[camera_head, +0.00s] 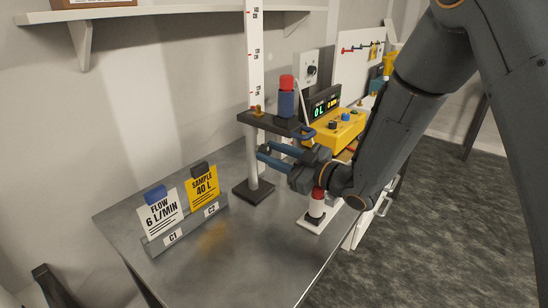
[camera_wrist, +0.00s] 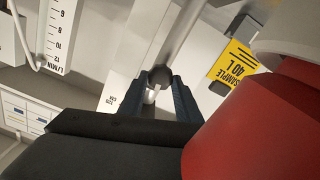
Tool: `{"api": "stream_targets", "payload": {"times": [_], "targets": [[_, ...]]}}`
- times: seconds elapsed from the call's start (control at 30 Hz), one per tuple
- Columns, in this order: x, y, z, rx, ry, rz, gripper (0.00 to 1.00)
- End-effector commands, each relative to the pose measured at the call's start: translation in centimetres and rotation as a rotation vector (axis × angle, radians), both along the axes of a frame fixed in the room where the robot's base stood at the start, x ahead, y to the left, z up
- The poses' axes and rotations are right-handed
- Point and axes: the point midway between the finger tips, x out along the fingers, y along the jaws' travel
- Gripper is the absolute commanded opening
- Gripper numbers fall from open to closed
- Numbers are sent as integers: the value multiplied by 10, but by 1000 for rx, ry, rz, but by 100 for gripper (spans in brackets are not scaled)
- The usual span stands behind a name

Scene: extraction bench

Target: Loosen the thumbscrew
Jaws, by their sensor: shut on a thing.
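My gripper (camera_head: 264,153) reaches in from the right at the upper part of a grey stand post (camera_head: 252,163), below the stand's dark arm (camera_head: 262,122). In the wrist view my gripper (camera_wrist: 159,84) has its two fingers closed around a small dark round knob (camera_wrist: 161,75), which appears to be the thumbscrew. In the head view the knob is hidden or too small to make out. A blue cylinder with a red top (camera_head: 286,95) stands on the dark arm.
A yellow instrument (camera_head: 335,130) stands behind my gripper. A red-topped white piece (camera_head: 316,209) stands below my wrist. Flow (camera_head: 162,208) and sample (camera_head: 204,187) cards stand in a holder at left; the sample card also shows in the wrist view (camera_wrist: 233,62). The front bench is clear.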

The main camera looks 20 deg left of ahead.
Motion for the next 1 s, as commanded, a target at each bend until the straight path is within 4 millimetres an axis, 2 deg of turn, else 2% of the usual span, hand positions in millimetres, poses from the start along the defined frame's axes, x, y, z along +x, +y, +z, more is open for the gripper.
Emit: {"api": "stream_targets", "payload": {"times": [0.2,0.57,0.6,0.67,1.0], "targets": [[-1,0,-3,-36,-122,3,8],[-2,0,-2,-42,-139,3,8],[-2,0,-2,-42,-138,3,37],[-2,0,-2,-42,-138,3,48],[-1,-2,-1,-41,-139,0,49]]}}
